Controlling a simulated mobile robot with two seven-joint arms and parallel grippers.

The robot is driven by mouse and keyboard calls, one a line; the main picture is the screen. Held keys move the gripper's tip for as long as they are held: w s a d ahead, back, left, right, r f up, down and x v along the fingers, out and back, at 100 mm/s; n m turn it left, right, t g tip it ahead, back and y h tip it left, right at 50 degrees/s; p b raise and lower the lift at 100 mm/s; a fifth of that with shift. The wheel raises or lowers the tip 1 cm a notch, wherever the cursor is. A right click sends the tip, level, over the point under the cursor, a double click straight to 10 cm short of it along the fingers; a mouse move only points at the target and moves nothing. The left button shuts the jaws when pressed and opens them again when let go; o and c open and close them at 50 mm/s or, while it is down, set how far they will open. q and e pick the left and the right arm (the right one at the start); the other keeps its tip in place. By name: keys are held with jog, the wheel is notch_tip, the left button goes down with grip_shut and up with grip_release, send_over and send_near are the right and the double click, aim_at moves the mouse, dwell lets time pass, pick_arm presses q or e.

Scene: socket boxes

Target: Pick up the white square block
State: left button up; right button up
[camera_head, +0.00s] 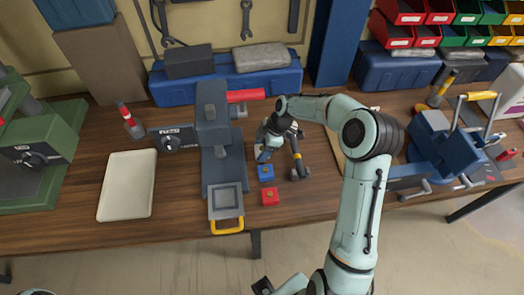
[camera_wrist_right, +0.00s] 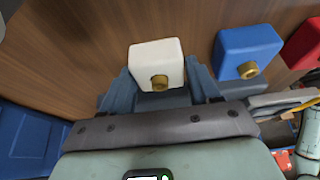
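The white square block (camera_wrist_right: 157,62) sits between the two fingers of my right gripper (camera_wrist_right: 158,85) in the right wrist view, with a brass round knob on its near face. The fingers lie close along its two sides; whether they press on it I cannot tell. In the head view my right gripper (camera_head: 263,150) points down at the table, just behind the blue block (camera_head: 265,172), and the white block is mostly hidden there. The blue block also shows in the right wrist view (camera_wrist_right: 248,50). My left gripper is not in view.
A red block (camera_head: 270,196) lies in front of the blue one. A grey-blue machine (camera_head: 212,150) stands close left of my right gripper. A cream tray (camera_head: 127,186) lies at the left. A blue toolbox (camera_head: 226,84) is behind.

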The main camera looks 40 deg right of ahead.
jog(key=c, duration=0.6)
jog(key=shift+o, duration=0.2)
